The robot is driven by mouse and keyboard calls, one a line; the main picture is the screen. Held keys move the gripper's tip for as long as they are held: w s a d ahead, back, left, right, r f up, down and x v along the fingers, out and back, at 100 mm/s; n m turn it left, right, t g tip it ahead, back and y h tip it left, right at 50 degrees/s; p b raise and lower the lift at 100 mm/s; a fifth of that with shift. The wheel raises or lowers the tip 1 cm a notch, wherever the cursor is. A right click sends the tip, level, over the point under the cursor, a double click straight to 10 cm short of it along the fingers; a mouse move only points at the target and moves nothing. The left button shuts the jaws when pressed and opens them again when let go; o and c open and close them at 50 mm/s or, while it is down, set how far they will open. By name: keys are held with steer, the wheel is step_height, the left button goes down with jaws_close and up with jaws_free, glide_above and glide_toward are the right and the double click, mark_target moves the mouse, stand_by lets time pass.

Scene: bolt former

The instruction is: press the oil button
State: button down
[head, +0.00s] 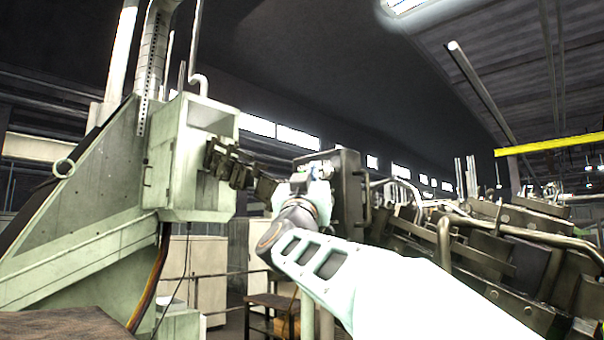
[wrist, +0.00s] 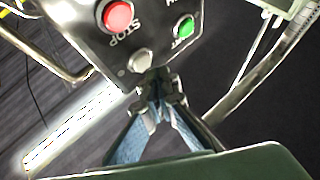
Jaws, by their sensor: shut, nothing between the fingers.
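In the wrist view, a dark control panel (wrist: 165,50) carries a red button (wrist: 117,16) marked STOP, a green button (wrist: 184,27) with a partly readable label, and a pale grey button (wrist: 140,61) near its lower edge. I cannot read any oil label. My gripper (wrist: 160,84) is shut and empty, its tips just below and right of the pale button. I cannot tell whether they touch the panel. In the head view, my gripper (head: 316,172) is in front of a dark box (head: 347,190) at the end of my arm; the buttons are hidden there.
A pale green machine housing (head: 190,150) stands to the left, with a dark jointed arm (head: 235,165) reaching from it towards the box. Dark machinery with bent pipes (head: 490,235) fills the right. Metal pipes (wrist: 60,65) run beside the panel in the wrist view.

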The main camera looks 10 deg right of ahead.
steer(key=shift+d, duration=0.1)
steer(key=shift+w+d, duration=0.2)
steer(key=shift+w, duration=0.05)
steer(key=shift+w+d, duration=0.25)
steer(key=shift+d, duration=0.15)
stand_by(0.8)
steer(key=shift+s+a, duration=0.5)
steer(key=shift+a, duration=0.2)
steer(key=s+a, duration=0.1)
steer(key=a, duration=0.1)
steer(key=s+a, duration=0.2)
steer(key=shift+p, duration=0.3)
stand_by(0.4)
steer(key=shift+w+a+f, duration=0.1)
stand_by(0.5)
